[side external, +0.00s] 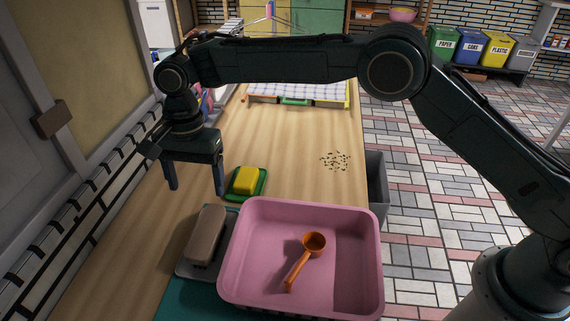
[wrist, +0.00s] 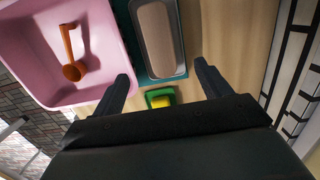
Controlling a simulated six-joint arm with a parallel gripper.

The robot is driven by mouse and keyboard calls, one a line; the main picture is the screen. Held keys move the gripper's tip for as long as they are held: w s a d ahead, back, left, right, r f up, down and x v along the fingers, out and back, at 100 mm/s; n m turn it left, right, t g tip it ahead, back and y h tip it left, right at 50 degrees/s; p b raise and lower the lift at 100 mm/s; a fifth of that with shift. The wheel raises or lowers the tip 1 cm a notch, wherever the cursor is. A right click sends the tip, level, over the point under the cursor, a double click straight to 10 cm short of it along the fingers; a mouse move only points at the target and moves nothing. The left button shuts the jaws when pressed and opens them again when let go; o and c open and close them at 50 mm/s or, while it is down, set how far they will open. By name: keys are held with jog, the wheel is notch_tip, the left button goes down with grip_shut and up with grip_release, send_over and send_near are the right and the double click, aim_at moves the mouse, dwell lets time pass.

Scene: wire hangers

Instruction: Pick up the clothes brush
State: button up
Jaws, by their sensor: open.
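The clothes brush (side external: 207,235) looks like a long brown block with rounded ends. It lies in a shallow grey tray (side external: 187,270), left of the pink tub. It also shows in the wrist view (wrist: 157,38), at the top centre inside the tray's rim; its underside is hidden. My gripper (side external: 196,188) is open and empty, pointing down above the table, apart from the brush and beyond its far end in the side view. In the wrist view my gripper (wrist: 161,72) has its fingers spread wide, with the tray's near end between and ahead of them.
The pink tub (side external: 372,230) holds an orange scoop (side external: 313,243). A yellow block (side external: 245,180) sits on a green dish (side external: 259,190) near my gripper. Dark crumbs (side external: 335,160) lie on the table.

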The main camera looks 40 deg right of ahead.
jog(key=shift+f, duration=0.1)
send_near(206, 229)
jog(key=shift+s+a+f, duration=0.1)
jog(key=shift+a+f, duration=0.05)
jog(key=shift+f, duration=1.1)
jog(key=shift+s+a+f, duration=0.1)
jog(key=shift+a+f, duration=0.1)
jog(key=shift+f, duration=1.05)
jog(key=shift+s+a+f, duration=0.1)
jog(key=shift+f, duration=1.2)
jog(key=shift+s+f, duration=0.1)
jog(key=shift+f, duration=1.2)
jog(key=c, duration=1.1)
jog(key=shift+r, duration=0.1)
